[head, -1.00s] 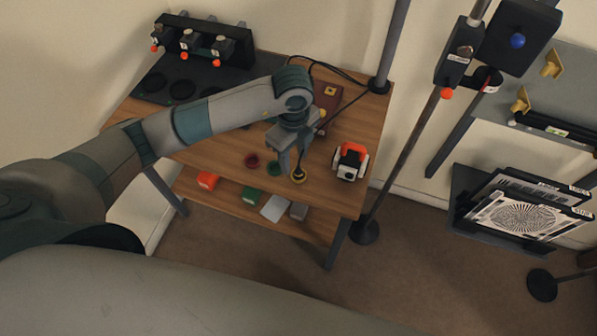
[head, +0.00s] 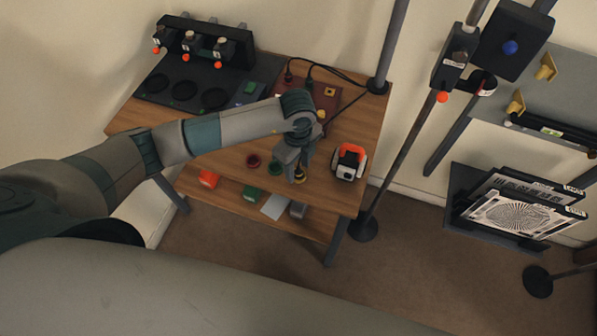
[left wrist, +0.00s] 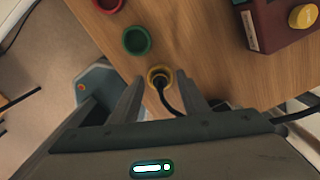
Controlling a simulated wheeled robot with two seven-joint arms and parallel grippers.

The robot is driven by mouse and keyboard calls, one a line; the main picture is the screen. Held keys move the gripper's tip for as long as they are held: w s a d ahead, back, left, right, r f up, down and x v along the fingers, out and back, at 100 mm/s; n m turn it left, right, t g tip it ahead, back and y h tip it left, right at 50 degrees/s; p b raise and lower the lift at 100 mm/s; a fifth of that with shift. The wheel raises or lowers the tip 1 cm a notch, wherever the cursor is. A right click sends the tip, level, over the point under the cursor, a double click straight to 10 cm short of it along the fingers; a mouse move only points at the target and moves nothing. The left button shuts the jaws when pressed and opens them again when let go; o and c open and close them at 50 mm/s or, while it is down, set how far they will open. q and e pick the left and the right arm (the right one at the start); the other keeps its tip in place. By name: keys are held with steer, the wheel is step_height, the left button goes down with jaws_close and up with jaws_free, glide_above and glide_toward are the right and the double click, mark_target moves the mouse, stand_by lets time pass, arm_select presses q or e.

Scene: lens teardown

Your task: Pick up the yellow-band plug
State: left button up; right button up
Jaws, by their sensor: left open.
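The yellow-band plug (left wrist: 162,82) is dark with a black cable. In the left wrist view it stands in or at a yellow ring (left wrist: 153,72) near the table's front edge; where the plug's own band ends and a holder begins, I cannot tell. In the head view its yellow part (head: 299,181) shows just below my fingers. My left gripper (head: 290,172) points down over it, open. In the left wrist view its two fingers (left wrist: 158,88) lie on either side of the plug and cable, not visibly closed on it. My right gripper is not in view.
A green cup (left wrist: 137,40) and a red cup (head: 252,161) stand left of the plug. An orange-and-white device (head: 349,163) stands close on the right. A dark red box (left wrist: 281,22) with a yellow knob and cables is behind. A lower shelf (head: 240,207) holds several small things.

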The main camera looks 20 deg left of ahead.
mark_target(300, 173)
arm_select(q)
jaws_close()
steer(key=shift+r, duration=0.1)
steer(key=shift+r+b, duration=0.4)
steer(key=shift+r, duration=0.1)
steer(key=r, duration=0.1)
steer(key=r+b, duration=0.1)
steer(key=d+r, duration=0.1)
steer(key=shift+s+r+b, duration=0.1)
steer(key=shift+s+b, duration=0.2)
steer(key=shift+s, duration=0.05)
steer(key=s+d+r+b, duration=0.1)
steer(key=s+d+r, duration=0.5)
steer(key=s, duration=0.2)
steer(key=shift+d+r, duration=0.35)
